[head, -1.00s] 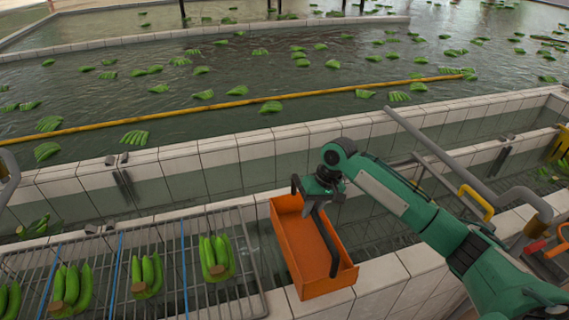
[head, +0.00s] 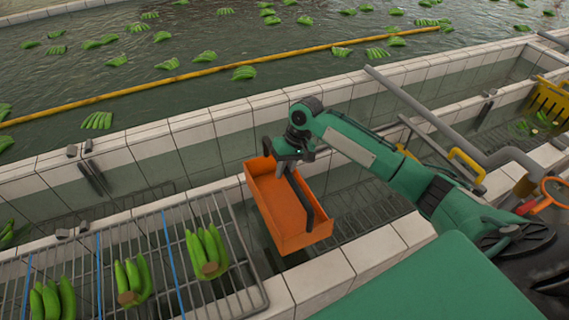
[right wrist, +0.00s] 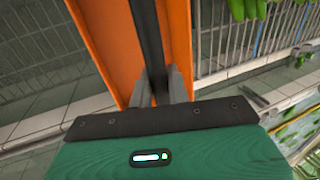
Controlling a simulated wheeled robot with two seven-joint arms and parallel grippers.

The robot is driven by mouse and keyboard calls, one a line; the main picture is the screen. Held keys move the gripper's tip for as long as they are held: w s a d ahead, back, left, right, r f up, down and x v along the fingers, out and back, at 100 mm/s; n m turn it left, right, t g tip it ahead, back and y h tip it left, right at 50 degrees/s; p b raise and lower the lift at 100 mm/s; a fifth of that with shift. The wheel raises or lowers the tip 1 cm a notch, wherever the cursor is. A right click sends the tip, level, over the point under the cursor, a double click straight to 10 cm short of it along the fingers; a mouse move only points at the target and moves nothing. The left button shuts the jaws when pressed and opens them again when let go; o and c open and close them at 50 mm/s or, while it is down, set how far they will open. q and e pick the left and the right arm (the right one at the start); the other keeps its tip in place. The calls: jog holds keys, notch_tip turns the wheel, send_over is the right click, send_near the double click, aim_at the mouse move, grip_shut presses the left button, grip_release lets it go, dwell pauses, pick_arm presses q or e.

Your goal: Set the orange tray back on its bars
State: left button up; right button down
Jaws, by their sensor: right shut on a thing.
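The orange tray (head: 263,187) is an open, long box with a dark bar handle (head: 302,196) along its length. My right gripper (head: 290,158) is shut on this handle near the tray's far end. The tray hangs tilted, right of the wire rack and above the gap beside it; I cannot tell whether it touches anything. In the right wrist view, the fingers (right wrist: 157,88) close around the dark handle, with the orange tray (right wrist: 100,45) on both sides. My left gripper is out of view.
A wire rack (head: 150,245) with green banana bunches (head: 206,250) stands at lower left. A tiled wall (head: 325,280) runs below and right of the tray. Grey pipes (head: 420,105) and a yellow crate (head: 550,100) are at right. Bananas float in the pool behind.

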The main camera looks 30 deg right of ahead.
jog(key=shift+f, duration=1.55)
send_over(286, 204)
jog(key=shift+d+x, duration=0.25)
jog(key=shift+x, duration=0.85)
jog(key=shift+d+x, duration=0.2)
jog(key=shift+x, duration=0.85)
notch_tip(286, 204, down, 3)
jog(key=b, duration=0.2)
jog(key=shift+b, duration=0.4)
notch_tip(286, 204, down, 9)
jog(key=b, duration=0.9)
jog(key=shift+r, duration=0.15)
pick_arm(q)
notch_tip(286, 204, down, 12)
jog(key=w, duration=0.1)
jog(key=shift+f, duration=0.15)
pick_arm(e)
jog(key=shift+f, duration=1.25)
jog(key=c, duration=1.3)
grip_release()
jog(key=shift+s, duration=0.1)
pick_arm(q)
jog(key=shift+b, duration=0.3)
pick_arm(e)
jog(key=shift+o, duration=0.2)
